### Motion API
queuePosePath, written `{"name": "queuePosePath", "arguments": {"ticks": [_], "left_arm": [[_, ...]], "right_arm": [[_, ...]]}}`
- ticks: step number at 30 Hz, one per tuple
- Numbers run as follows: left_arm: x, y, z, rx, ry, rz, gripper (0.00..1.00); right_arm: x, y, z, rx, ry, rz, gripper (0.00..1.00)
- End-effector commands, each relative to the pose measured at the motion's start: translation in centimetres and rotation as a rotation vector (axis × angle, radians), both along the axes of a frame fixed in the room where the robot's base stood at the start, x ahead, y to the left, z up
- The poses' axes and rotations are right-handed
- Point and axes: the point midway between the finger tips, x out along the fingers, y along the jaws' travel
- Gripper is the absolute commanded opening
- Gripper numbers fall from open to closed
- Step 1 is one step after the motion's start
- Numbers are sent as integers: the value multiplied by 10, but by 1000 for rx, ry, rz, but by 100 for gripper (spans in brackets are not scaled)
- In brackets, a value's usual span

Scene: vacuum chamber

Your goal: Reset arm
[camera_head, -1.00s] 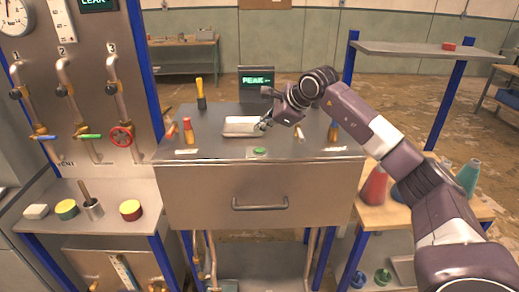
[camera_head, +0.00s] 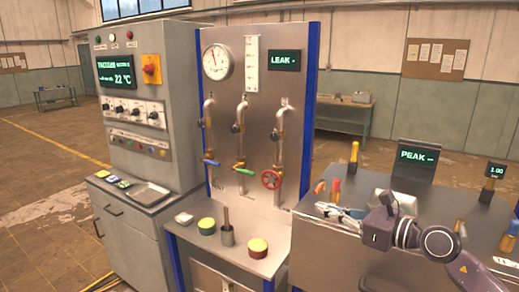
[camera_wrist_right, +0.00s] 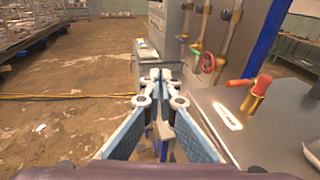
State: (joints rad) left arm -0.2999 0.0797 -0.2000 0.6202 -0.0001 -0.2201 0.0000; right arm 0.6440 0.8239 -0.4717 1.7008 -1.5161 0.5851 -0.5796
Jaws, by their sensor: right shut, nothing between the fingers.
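My right arm reaches in from the right in the head view. Its gripper (camera_head: 322,208) points left above the left part of the steel bench (camera_head: 330,240). In the right wrist view the two blue-padded fingers (camera_wrist_right: 160,78) are together at the tips, with nothing between them. The gripper is shut and empty. My left gripper is in neither current view.
A valve panel (camera_head: 262,100) with blue, green and red handles stands left of the gripper. A control cabinet (camera_head: 150,150) is farther left. Open floor shows at left.

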Motion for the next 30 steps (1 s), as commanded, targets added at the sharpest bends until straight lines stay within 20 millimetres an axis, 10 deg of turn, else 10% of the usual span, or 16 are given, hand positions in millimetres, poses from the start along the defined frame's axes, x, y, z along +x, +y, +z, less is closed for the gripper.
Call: {"name": "queuePosePath", "arguments": {"ticks": [4,10,18,24,29,30], "left_arm": [[0,0,0,0,0,0,0],[0,0,0,0,0,0,0],[0,0,0,0,0,0,0],[0,0,0,0,0,0,0],[0,0,0,0,0,0,0],[0,0,0,0,0,0,0]], "right_arm": [[-28,39,29,556,72,-33,0],[-46,-5,20,1276,279,-257,0],[-111,-85,-133,2054,656,-845,0],[-208,-87,-246,2351,893,-1350,0],[-281,-71,-296,2441,1022,-1684,0],[-297,-66,-304,-2374,-1015,1702,0]]}}
